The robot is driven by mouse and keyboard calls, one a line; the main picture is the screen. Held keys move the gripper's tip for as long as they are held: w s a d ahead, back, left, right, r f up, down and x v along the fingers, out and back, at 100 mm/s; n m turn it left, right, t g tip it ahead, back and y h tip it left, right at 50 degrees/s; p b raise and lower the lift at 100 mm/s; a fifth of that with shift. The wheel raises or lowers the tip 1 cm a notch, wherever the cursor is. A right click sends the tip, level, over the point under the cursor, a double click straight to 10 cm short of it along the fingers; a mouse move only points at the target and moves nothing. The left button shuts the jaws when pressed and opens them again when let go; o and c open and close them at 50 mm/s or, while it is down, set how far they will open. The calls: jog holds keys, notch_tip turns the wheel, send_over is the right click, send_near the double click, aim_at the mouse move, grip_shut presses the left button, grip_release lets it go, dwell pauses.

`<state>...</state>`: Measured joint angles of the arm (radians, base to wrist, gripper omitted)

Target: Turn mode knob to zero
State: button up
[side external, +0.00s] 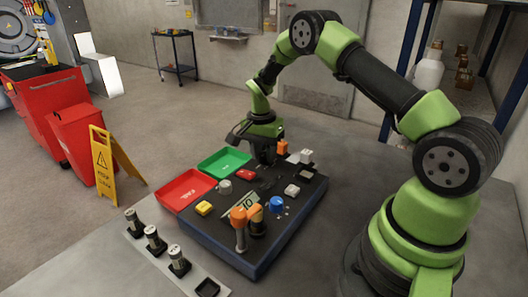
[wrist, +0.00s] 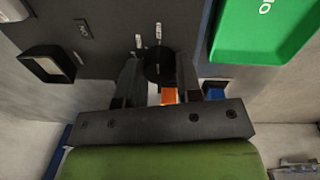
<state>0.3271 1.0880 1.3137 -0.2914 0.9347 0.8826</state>
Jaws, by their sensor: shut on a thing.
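The mode knob appears to be the round black knob (wrist: 159,66) on the dark panel, with small white labels beside it in the wrist view. My gripper (wrist: 158,82) has one finger on each side of this knob and is shut on it. In the side view my gripper (side external: 265,158) points down at the far part of the control panel (side external: 215,238). The knob is hidden there behind the fingers. I cannot read its pointer or labels clearly.
A green tray (side external: 224,162) and a red tray (side external: 184,189) lie left of my gripper. The panel also carries a grey knob (side external: 225,187), a red switch (side external: 246,174), a blue knob (side external: 276,204) and orange-topped levers (side external: 238,215). A black square frame (wrist: 48,64) stands left in the wrist view.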

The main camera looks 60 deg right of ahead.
aim_at(262, 153)
dwell(0.3)
jog(key=o, duration=0.9)
jog(key=shift+o, duration=0.2)
jog(key=r, duration=0.9)
jog(key=shift+w, duration=0.3)
jog(key=shift+r, duration=0.5)
